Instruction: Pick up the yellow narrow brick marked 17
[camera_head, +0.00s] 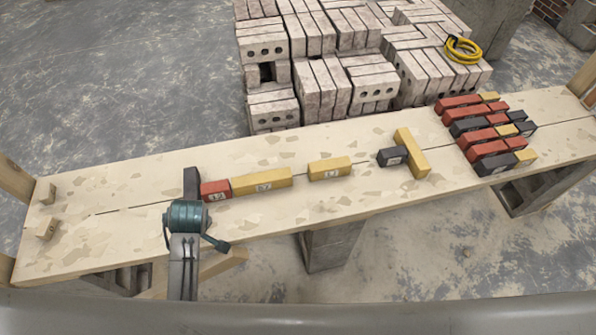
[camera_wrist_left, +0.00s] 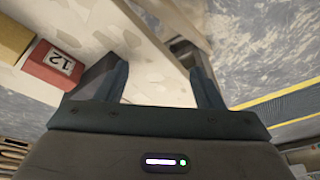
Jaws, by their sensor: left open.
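Two yellow bricks lie flat on the plank in the head view: a longer one (camera_head: 262,181) touching a red brick (camera_head: 215,190), and a shorter one (camera_head: 330,168) apart to its right. My right gripper is not in view.
The red brick, marked 12 (camera_wrist_left: 55,62), is close left of my fingers in the wrist view, with a dark block between. Several mixed bricks (camera_head: 485,130) lie in rows at the plank's right end. Wooden blocks (camera_head: 47,228) lie at its left. Pale bricks (camera_head: 320,60) are stacked behind.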

